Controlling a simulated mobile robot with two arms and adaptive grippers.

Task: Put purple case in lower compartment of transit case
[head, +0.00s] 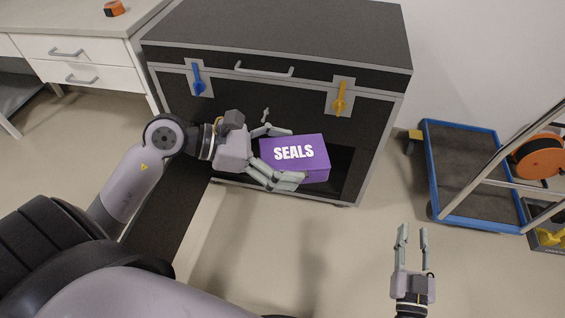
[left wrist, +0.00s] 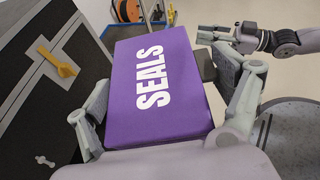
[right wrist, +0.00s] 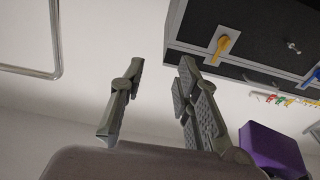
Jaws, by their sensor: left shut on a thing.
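The purple case (head: 294,155), marked SEALS, is held in my left gripper (head: 275,155) in front of the transit case. It also fills the middle of the left wrist view (left wrist: 160,85), between the two fingers. The black transit case (head: 275,35) has grey edges, a blue latch (head: 198,82) and a yellow latch (head: 340,99). Its lower compartment (head: 350,165) is a dark opening at the bottom, partly hidden by the purple case and my gripper. A dark panel (head: 170,205) lies open at its left. My right gripper (head: 411,240) is open and empty, above the floor at the lower right.
A cart with a blue frame (head: 470,165) stands at the right, with an orange reel (head: 540,157) beside its rail. A white drawer bench (head: 85,55) stands left of the transit case. The floor between transit case and cart is clear.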

